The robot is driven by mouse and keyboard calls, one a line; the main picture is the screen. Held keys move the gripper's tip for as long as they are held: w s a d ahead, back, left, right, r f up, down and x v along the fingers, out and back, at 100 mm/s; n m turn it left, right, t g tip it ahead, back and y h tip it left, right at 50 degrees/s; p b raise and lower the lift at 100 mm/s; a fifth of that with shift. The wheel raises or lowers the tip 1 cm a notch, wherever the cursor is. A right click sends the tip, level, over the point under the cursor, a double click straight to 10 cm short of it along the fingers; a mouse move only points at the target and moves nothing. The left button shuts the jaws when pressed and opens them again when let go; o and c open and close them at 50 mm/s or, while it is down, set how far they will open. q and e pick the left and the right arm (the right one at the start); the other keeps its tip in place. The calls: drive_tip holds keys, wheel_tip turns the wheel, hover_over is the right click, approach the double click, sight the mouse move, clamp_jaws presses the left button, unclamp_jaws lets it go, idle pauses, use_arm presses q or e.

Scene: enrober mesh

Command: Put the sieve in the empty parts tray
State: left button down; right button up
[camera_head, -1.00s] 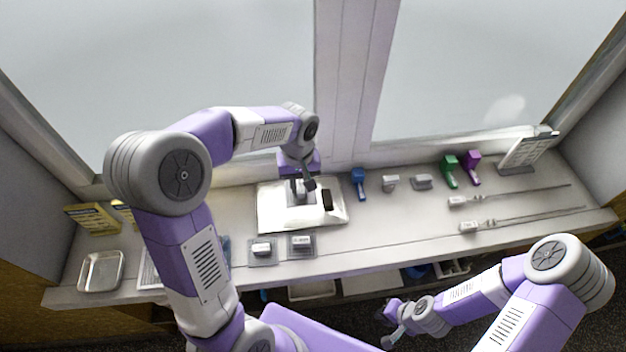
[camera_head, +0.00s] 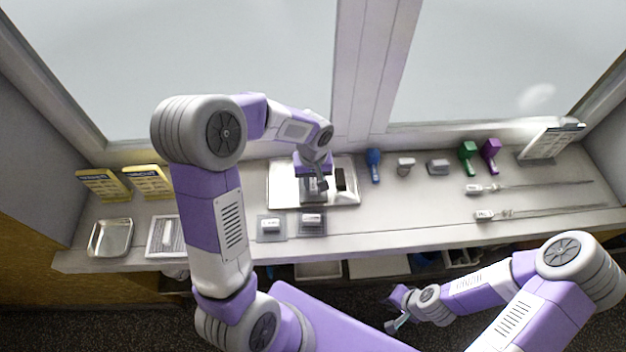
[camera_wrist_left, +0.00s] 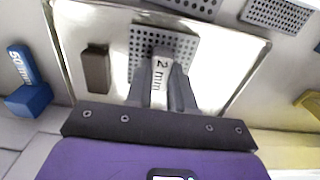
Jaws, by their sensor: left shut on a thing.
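My left gripper (camera_head: 314,186) is over the shiny metal tray (camera_head: 282,190) at the middle of the bench. It is shut on the handle, marked "2 mm", of a grey perforated sieve (camera_wrist_left: 143,48). The sieve shows against the tray floor in the left wrist view; whether it touches the floor I cannot tell. A dark block (camera_wrist_left: 96,69) lies in the same tray. A smaller, empty metal tray (camera_head: 111,238) stands at the bench's left end. My right gripper (camera_head: 398,308) hangs low in front of the bench, its jaws too small to read.
Two other perforated plates (camera_head: 271,228) (camera_head: 312,223) lie in front of the middle tray. A white framed piece (camera_head: 164,237) lies beside the empty tray. Yellow signs (camera_head: 104,184) stand behind. Blue (camera_head: 374,165), green (camera_head: 468,157) and purple (camera_head: 490,155) tools stand right.

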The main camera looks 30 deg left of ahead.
sight(313, 184)
use_arm(q)
drive_tip(key=shift+f, duration=0.1)
drive_tip(key=shift+f, duration=0.15)
drive_tip(key=c, duration=1)
unclamp_jaws()
drive_tip(key=shift+r, duration=0.2)
wheel_tip(313, 184, up, 12)
drive_tip(key=shift+r+p, duration=0.1)
drive_tip(key=shift+p, duration=1.1)
